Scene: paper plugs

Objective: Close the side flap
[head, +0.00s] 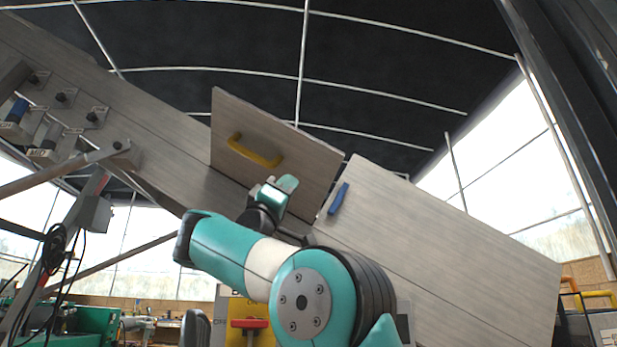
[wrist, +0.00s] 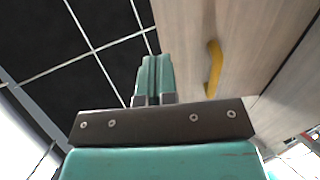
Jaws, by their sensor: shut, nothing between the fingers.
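A square wood-grain flap (head: 308,160) with a yellow handle (head: 253,151) stands out at an angle from the long sloping wood-grain casing (head: 150,125) in the head view. I take it to be the side flap; it stands open. My gripper (head: 287,183) is in front of its lower part, right of and below the yellow handle. In the wrist view my gripper's fingers (wrist: 154,76) are pressed together with nothing between them. The flap's face (wrist: 185,30) and yellow handle (wrist: 213,68) are to their right there. Whether the fingers touch the flap, I cannot tell. My arm hides its lower edge.
A larger wood-grain panel (head: 440,240) with a blue handle (head: 338,198) is right of my gripper. Levers and a blue-handled part (head: 17,110) sit on the casing's left end. A grey strut (head: 60,172) crosses at left. Open space shows above the flap.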

